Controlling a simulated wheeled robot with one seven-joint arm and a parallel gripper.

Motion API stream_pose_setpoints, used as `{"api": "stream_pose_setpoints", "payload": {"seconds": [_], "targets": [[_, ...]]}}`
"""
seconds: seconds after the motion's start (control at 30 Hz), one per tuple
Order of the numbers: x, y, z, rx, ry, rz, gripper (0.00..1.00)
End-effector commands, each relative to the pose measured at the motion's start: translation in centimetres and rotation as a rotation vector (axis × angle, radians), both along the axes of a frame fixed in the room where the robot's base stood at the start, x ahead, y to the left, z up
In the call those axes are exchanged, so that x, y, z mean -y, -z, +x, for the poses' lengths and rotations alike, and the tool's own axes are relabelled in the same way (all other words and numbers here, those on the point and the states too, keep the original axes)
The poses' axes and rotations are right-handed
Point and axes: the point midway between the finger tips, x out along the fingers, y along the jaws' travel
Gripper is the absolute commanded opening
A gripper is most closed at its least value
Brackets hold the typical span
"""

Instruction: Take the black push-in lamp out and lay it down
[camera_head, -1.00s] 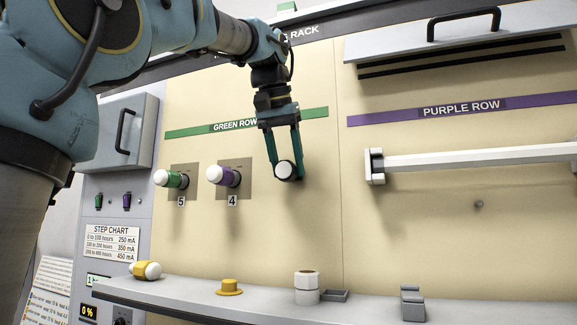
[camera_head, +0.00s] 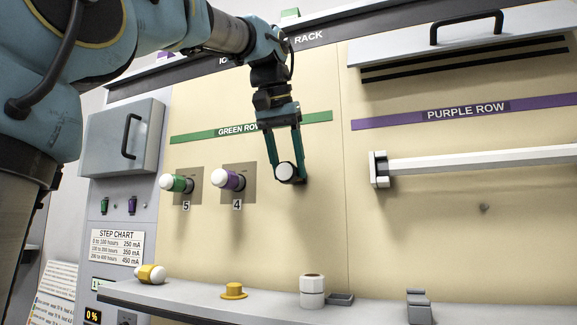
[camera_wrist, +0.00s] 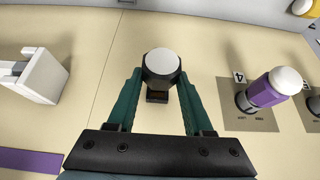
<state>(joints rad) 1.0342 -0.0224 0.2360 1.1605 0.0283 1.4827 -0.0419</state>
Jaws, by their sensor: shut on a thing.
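The black push-in lamp (camera_head: 285,173), with a white domed front, is between the fingertips of my gripper (camera_head: 288,170). The gripper is shut on it in front of the cream panel, below the green row label (camera_head: 235,130). In the wrist view, the lamp's white dome (camera_wrist: 161,63) and black body sit between the two green fingers.
Green lamp (camera_head: 176,183) and purple lamp (camera_head: 230,180) sit in sockets 5 and 4 to the left. Below, a grey shelf (camera_head: 190,300) carries a yellow lamp (camera_head: 150,273), a yellow cap (camera_head: 233,291) and a white cylinder (camera_head: 312,291). A white bar (camera_head: 480,160) projects at right.

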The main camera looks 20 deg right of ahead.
Motion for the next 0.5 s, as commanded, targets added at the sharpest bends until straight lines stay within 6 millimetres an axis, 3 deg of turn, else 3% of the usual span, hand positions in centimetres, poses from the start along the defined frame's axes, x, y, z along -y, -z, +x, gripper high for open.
{"api": "stream_pose_setpoints", "payload": {"seconds": [0.5], "targets": [[-0.86, 0.0, -0.87, 0.001, 0.0, 0.001, 0.0]]}}
